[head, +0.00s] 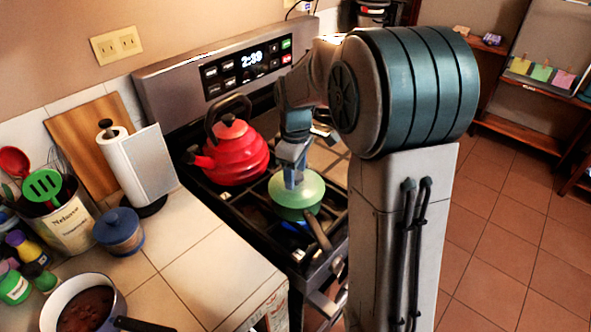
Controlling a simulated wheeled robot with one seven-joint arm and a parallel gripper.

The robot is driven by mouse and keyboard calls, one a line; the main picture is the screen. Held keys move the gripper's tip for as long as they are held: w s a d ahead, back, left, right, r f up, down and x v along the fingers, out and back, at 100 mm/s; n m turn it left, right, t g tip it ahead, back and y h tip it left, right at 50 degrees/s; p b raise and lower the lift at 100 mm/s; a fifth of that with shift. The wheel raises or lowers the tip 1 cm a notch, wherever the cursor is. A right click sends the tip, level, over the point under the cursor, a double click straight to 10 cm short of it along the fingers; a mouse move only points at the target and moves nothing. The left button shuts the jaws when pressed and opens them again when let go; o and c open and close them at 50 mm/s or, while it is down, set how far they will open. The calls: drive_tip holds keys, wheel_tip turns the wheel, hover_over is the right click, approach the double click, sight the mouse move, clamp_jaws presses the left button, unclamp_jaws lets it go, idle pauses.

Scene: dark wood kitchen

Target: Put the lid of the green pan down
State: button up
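The green lid (306,192) is a round, pale green dome over the front left part of the stove. The green pan lies under it and is mostly hidden; a brown handle (318,232) sticks out toward the front. My gripper (293,182) points down at the top of the lid, with its fingertips at the middle where a knob would be. The knob is hidden, and I cannot see whether the fingers are closed on it. I cannot tell whether the lid rests on the pan or is slightly above it.
A red kettle (236,155) stands on the stove just left of the lid. A blue flame (296,227) shows by the pan. The tiled counter (200,250) at left holds a paper towel roll (140,165), a blue jar (119,232) and a pot (75,295). Its front right is clear.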

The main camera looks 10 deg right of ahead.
drive_tip(key=shift+r+p, duration=0.35)
drive_tip(key=shift+r, duration=0.15)
wheel_tip(320, 180, up, 12)
drive_tip(key=s+f+m+t, duration=0.1)
drive_tip(key=s+f+m, duration=0.2)
drive_tip(key=s, duration=0.7)
drive_tip(key=s+f+m+t, duration=0.2)
drive_tip(key=s+f+m, duration=0.2)
drive_tip(key=s+m, duration=0.3)
drive_tip(key=s, duration=0.4)
drive_tip(key=shift+s+f, duration=0.15)
drive_tip(key=shift+s, duration=0.05)
drive_tip(key=shift+d, duration=0.1)
